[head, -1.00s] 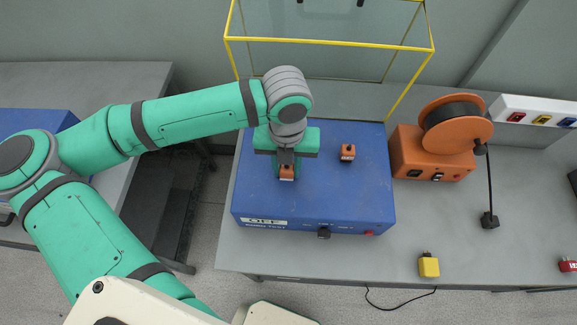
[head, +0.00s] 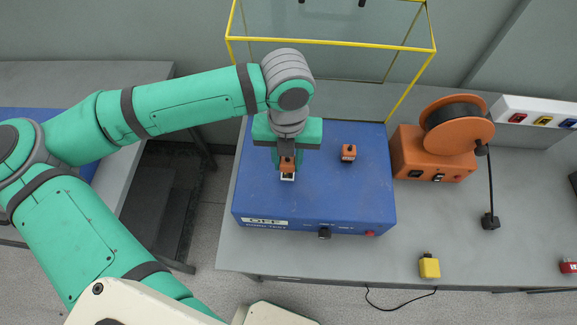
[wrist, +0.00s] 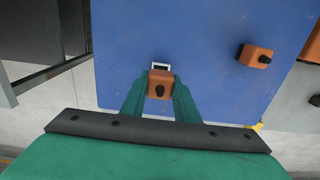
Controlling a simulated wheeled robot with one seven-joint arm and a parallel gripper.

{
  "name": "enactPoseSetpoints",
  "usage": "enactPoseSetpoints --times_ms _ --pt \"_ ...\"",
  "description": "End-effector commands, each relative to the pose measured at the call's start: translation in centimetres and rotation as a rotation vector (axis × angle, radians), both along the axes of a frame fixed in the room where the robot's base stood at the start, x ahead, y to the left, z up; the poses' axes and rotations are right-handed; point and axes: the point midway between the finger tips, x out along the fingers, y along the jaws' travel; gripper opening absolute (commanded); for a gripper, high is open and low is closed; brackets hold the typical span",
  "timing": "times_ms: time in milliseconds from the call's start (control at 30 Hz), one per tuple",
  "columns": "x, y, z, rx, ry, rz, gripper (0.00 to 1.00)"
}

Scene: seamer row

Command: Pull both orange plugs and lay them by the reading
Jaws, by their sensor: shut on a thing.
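The blue box (head: 310,195) stands on the grey bench, with a small "OFF" reading (head: 264,221) on its front left. My gripper (head: 287,160) is above the box, shut on an orange plug (head: 287,164). In the wrist view the held plug (wrist: 160,84) sits between the green fingers (wrist: 160,92). A white-rimmed socket (head: 287,177) shows just past the plug, also in the wrist view (wrist: 161,66). The second orange plug (head: 348,153) stands on the box to the right, apart from my gripper; the wrist view shows it too (wrist: 255,55).
An orange cable reel (head: 440,145) stands right of the box. A yellow plug (head: 429,266) lies near the bench's front edge. A yellow-edged clear guard (head: 330,45) rises behind the box. Bare bench (head: 330,262) lies before the box.

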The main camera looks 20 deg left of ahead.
Motion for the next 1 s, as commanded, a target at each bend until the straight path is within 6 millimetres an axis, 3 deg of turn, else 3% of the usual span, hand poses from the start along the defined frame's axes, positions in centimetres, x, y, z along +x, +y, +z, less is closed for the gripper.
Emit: enactPoseSetpoints --times_ms 1000 --pt "0.0 0.0 2.8 0.0 0.0 0.0 0.0"
